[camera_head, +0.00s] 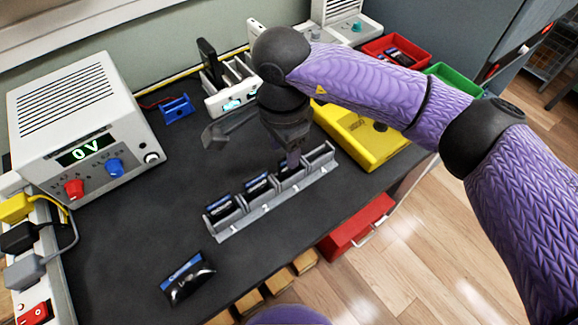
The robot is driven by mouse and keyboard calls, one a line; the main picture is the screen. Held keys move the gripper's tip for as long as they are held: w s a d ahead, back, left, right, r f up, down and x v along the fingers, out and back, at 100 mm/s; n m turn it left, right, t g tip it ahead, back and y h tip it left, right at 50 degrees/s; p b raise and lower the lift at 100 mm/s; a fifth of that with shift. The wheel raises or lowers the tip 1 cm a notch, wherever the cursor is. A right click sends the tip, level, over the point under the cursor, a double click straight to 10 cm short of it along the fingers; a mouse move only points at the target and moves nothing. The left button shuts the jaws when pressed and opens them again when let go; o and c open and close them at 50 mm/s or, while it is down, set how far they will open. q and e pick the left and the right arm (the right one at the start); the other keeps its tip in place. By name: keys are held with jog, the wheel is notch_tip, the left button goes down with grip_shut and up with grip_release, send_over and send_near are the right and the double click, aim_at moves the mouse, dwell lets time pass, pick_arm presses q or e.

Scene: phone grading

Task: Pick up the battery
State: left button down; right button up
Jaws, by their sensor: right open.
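A grey slotted rack (240,222) lies diagonally across the middle of the dark mat. It holds dark batteries with blue tops, one in the near slot (220,204) and one in the slot beside it (257,183). My right gripper (291,162) points down at the rack's farther slots, its fingers open. A dark piece shows by its fingertips; I cannot tell whether it lies between the fingers. A dark, glossy item with a blue band (187,278), perhaps another battery, lies on the mat at the front, apart from the rack. My left gripper is not in view.
A power supply (80,135) reading 0V stands at the left, near a power strip with plugs (18,240). A white phone rack (232,98), yellow case (360,140), red bin (400,50) and green bin (450,78) stand behind. The front left mat is mostly clear.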

jog(key=f, duration=0.1)
jog(key=f+b, duration=0.1)
jog(key=f, duration=0.3)
jog(key=shift+w+d+f, duration=0.15)
jog(key=shift+w+d, duration=0.05)
jog(key=shift+d, duration=0.2)
jog(key=shift+c, duration=0.6)
grip_shut()
